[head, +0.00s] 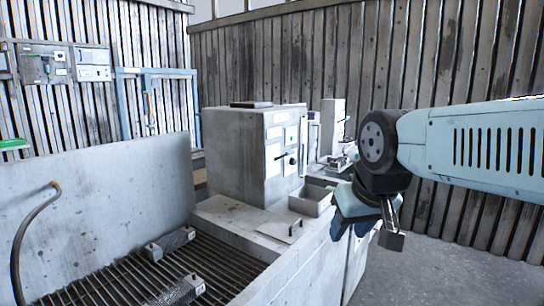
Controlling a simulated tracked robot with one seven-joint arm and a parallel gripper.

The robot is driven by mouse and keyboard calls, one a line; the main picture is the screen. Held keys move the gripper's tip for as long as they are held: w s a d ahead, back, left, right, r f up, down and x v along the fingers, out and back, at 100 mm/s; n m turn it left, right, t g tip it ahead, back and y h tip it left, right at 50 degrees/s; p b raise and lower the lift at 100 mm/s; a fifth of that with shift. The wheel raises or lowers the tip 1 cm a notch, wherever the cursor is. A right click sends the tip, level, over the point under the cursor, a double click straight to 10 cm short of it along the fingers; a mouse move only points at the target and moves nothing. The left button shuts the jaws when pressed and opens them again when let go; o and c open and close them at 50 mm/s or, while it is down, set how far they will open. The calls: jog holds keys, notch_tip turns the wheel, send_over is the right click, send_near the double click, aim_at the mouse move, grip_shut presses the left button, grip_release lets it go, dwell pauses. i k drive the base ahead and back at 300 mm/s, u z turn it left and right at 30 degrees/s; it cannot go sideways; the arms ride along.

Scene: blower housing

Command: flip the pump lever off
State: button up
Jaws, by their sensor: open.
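A grey cabinet (238,150) stands on the bench in the middle of the head view. Its right-hand face carries pale label plates, a short dark lever (284,154) sticking out sideways, and a dark knob (292,161) below it. I cannot read the labels, so I cannot tell for sure whether this lever is the pump lever. My gripper (388,232) hangs at the right, pointing down, in front of the bench and well apart from the cabinet. It is open, and I see nothing held in it.
A grey open box (312,200) and a flat plate (281,230) sit on the bench by the cabinet. A slatted grate (115,284) with metal blocks (170,243) and a curved hose (30,225) fill the lower left. Wall panels (60,63) hang at upper left. Floor at right is clear.

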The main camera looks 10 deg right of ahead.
aim_at(287, 154)
jog(key=k, duration=0.65)
jog(key=z, duration=0.2)
jog(key=i, duration=0.75)
jog(key=u, duration=0.15)
jog(key=k, duration=1.3)
jog(key=z, duration=0.25)
jog(key=i, duration=0.7)
jog(key=z, duration=0.45)
jog(key=i, duration=1.2)
jog(key=u, duration=0.4)
